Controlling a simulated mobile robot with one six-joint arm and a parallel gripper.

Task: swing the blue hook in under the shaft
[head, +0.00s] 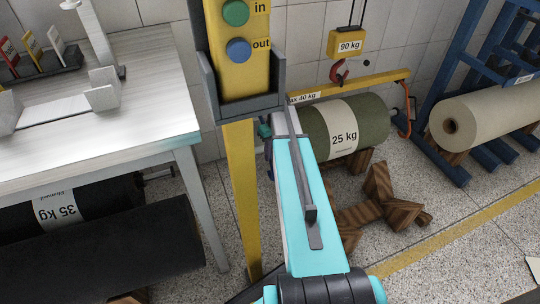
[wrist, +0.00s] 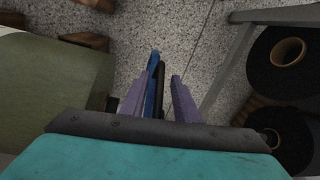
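My gripper's two purple fingers (wrist: 159,95) point away from the wrist camera and stand apart. A narrow blue piece, which looks like the blue hook (wrist: 153,80), lies between them, close to the left finger. A dark bar lies just right of it, with a small gap to the right finger. In the head view my arm hides most of the gripper and the hook. A green roll (head: 372,122) labelled 25 kg hangs level under the yellow beam (head: 370,84). An orange hook (head: 404,122) hangs at its right end. The shaft is mostly hidden.
A red crane hook (head: 339,72) hangs under a yellow 90 kg block (head: 346,44). Wooden supports (head: 380,205) stand below the roll. A yellow post (head: 241,190) and a table (head: 150,120) are at left. A blue rack (head: 455,100) holds a beige roll at right.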

